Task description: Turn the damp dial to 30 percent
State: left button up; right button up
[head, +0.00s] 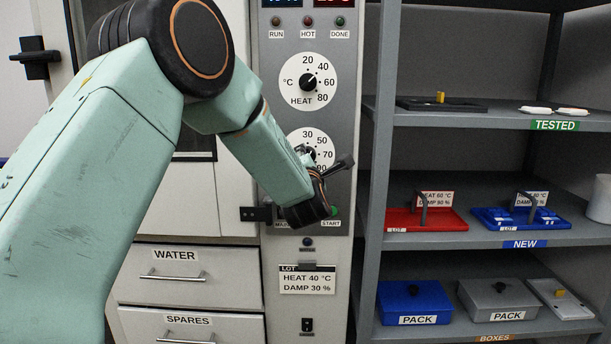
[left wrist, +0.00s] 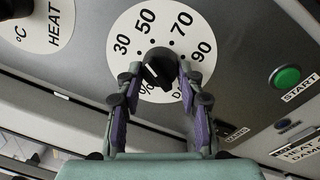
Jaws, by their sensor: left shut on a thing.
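The damp dial is a black knob (left wrist: 160,69) on a round white face marked 30, 50, 70 and 90. In the head view its face (head: 322,139) is partly covered by my left gripper (head: 324,160). In the left wrist view the fingers of my left gripper (left wrist: 159,75) close on the knob from both sides. A short white mark shows on the knob's lower left side; I cannot tell the exact value it points at. A card (head: 307,281) below the panel reads HEAT 40 °C, DAMP 30 %. My right gripper is not in view.
The heat dial (head: 307,82) sits just above the damp dial. A green START button (left wrist: 286,77) lies close to the right of the gripper. A grey shelf (head: 440,237) with trays and boxes stands at the right. Drawers (head: 214,259) are below.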

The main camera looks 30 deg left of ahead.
pick_arm(q)
jog(key=shift+d+r+n+b, duration=0.1)
jog(key=shift+n+b, duration=3)
jog(key=shift+b, duration=0.15)
jog(key=shift+w+r, duration=0.1)
jog(key=o, duration=1.1)
jog(key=shift+o, duration=0.4)
jog(key=shift+f, duration=0.2)
jog(key=v, duration=1.2)
jog(key=shift+r, duration=0.15)
